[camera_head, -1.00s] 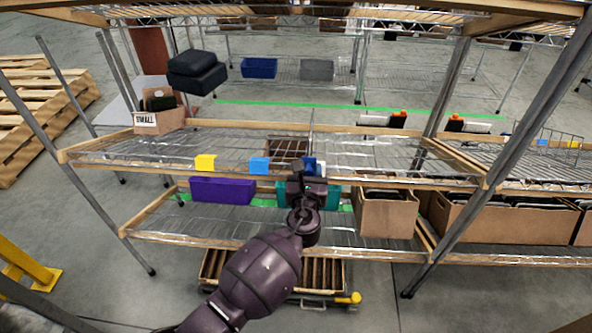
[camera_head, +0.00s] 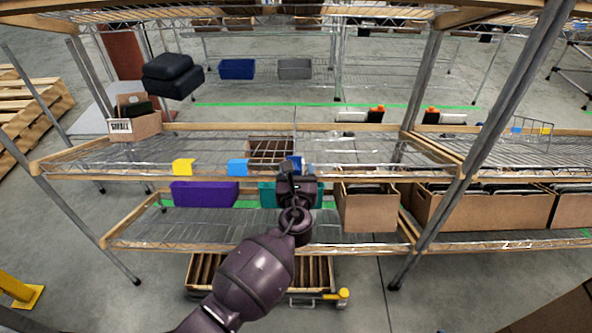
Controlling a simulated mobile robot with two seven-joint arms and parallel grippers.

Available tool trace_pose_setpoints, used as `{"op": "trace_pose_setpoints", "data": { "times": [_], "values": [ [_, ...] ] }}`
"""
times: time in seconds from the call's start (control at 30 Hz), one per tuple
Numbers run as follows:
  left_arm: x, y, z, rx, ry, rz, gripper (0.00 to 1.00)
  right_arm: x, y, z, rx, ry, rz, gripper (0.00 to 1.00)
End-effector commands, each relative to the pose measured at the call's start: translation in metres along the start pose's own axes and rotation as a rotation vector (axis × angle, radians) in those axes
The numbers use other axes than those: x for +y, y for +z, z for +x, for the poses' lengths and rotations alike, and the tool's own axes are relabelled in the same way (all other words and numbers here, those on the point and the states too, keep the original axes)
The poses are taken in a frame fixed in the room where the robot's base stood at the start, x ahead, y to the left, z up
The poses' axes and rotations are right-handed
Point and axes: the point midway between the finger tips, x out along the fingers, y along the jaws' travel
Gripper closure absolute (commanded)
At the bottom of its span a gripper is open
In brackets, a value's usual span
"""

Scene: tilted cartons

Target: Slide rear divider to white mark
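My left gripper (camera_head: 297,178) is at the front edge of the middle wire shelf (camera_head: 110,152), in front of a blue tag and a small white patch (camera_head: 308,169) on that edge. Its fingers are dark and small, so I cannot tell whether they are open or touch anything. A wire divider panel (camera_head: 522,130) stands on the right-hand shelf. I cannot tell which of these is the rear divider. My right gripper is not in view.
Yellow (camera_head: 182,167) and blue (camera_head: 238,167) tags sit on the shelf edge. A brown slotted crate (camera_head: 270,151) lies behind. Below are a purple bin (camera_head: 204,194), a teal bin (camera_head: 267,194) and cartons (camera_head: 368,212). A post (camera_head: 490,150) stands right. The shelf's left part is mostly clear.

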Motion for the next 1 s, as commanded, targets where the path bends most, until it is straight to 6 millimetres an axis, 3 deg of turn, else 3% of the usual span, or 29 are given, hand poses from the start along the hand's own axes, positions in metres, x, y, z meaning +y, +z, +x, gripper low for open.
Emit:
{"op": "trace_pose_setpoints", "data": {
  "times": [0.27,0.53,0.8,1.0],
  "values": [
    [0.002,0.001,-0.006,-0.001,0.002,0.002,0.41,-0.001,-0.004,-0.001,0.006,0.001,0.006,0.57],
    [0.002,0.002,-0.045,-0.001,0.002,0.001,0.41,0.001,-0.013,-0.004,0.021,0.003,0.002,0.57],
    [0.001,0.001,-0.088,-0.001,0.001,0.000,0.41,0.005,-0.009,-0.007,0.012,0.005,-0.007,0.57],
    [0.000,0.001,-0.105,-0.001,0.000,0.001,0.41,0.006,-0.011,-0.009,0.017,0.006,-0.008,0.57]
  ]
}}
